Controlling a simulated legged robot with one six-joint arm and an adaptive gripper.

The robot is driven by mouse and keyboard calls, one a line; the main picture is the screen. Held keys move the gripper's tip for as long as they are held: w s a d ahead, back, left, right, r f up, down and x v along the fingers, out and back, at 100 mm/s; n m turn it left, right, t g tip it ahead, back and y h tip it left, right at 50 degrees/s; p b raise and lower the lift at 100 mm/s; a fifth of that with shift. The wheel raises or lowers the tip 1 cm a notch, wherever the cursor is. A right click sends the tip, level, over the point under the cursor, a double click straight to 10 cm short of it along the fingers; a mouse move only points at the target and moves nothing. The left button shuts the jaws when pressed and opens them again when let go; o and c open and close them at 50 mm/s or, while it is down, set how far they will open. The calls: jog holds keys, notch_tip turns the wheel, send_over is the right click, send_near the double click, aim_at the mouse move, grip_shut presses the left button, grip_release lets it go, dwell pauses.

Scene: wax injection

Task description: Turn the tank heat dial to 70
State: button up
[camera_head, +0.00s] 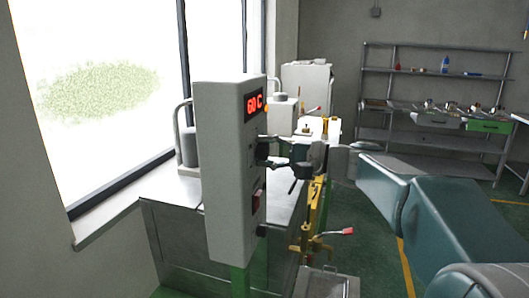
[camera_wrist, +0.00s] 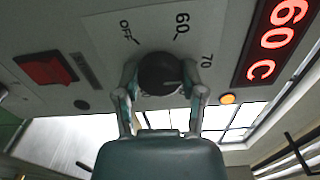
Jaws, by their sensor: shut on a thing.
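The tank heat dial (camera_wrist: 158,70) is a round black knob on a grey control panel (camera_wrist: 230,30). Its printed plate reads OFF, 60 and 70 around the knob. A pale mark shows low on the knob, but I cannot tell exactly which label it points to. My gripper (camera_wrist: 160,80) has one finger on each side of the dial and is shut on it. The red display (camera_wrist: 275,40) reads 60 C. In the head view, my gripper (camera_head: 283,164) reaches the side of the tall grey control box (camera_head: 226,170), hiding the dial.
A red switch (camera_wrist: 45,68) and a lit amber lamp (camera_wrist: 227,99) are on the panel near the dial. In the head view, a yellow-framed device with a red-tipped lever (camera_head: 347,231) stands below my arm. Metal shelves (camera_head: 420,95) stand against the far wall.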

jog(key=o, duration=1.1)
jog(key=shift+w+d+f, duration=0.1)
jog(key=shift+w+f, duration=0.05)
jog(key=shift+f, duration=0.15)
jog(key=shift+o, duration=0.2)
jog(key=shift+r, duration=0.1)
jog(key=shift+d, duration=0.25)
jog(key=v, duration=1.1)
jog(key=shift+s+d, duration=0.2)
jog(key=shift+d, duration=0.05)
